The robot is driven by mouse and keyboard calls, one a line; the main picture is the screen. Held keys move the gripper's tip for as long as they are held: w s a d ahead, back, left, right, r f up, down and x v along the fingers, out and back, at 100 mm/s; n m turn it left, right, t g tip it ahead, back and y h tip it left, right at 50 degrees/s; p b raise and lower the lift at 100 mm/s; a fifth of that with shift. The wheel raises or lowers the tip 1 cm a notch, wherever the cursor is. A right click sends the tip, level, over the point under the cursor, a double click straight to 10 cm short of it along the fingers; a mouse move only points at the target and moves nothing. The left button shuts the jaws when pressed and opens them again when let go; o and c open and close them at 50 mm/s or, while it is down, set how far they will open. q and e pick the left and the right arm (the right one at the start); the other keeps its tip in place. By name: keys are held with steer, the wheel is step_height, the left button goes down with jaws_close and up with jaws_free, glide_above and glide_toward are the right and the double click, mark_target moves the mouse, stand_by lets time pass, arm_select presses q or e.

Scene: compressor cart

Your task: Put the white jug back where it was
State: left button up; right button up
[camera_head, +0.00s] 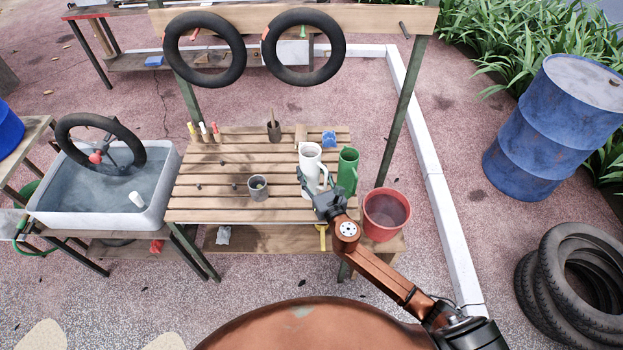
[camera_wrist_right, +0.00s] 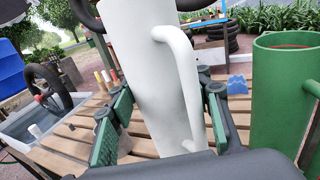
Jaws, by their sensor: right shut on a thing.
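The white jug (camera_head: 310,160) is upright at the right part of the slatted wooden table (camera_head: 207,202). My right gripper (camera_head: 323,196) is shut on it from the front right. In the right wrist view the jug (camera_wrist_right: 150,75) stands between the two green fingers of my gripper (camera_wrist_right: 162,112), with its handle facing right. Whether its base touches the slats or hangs just above them I cannot tell. A green jug (camera_head: 348,168) stands close on its right and also shows in the wrist view (camera_wrist_right: 280,100). My left gripper is not in view.
A grey cup (camera_head: 258,190) stands mid-table. Colored markers (camera_head: 204,130), a dark pot (camera_head: 273,132) and a blue item (camera_head: 329,139) stand along the back. A red bucket (camera_head: 386,214) is right of the table, a water basin (camera_head: 75,195) left. Two tubes (camera_head: 205,75) hang above.

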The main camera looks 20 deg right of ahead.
steer(key=shift+w+d+f+b, duration=0.2)
steer(key=shift+w+f+b, duration=0.45)
steer(key=shift+f, duration=0.6)
steer(key=shift+w+d+f+b, duration=0.15)
steer(key=shift+w+f+b, duration=0.25)
steer(key=shift+f+b, duration=0.65)
steer(key=shift+w+d+f+b, duration=0.2)
steer(key=shift+w+f+b, duration=0.35)
steer(key=shift+f, duration=0.95)
steer(key=o, duration=1.6)
steer(key=shift+r, duration=0.1)
steer(key=shift+s+r+p, duration=0.1)
steer(key=shift+s+p, duration=0.1)
steer(key=shift+p, duration=0.1)
steer(key=s+d, duration=0.1)
steer(key=s, duration=1)
steer(key=shift+s+d, duration=0.2)
steer(key=shift+s, duration=0.1)
steer(key=shift+r, duration=0.1)
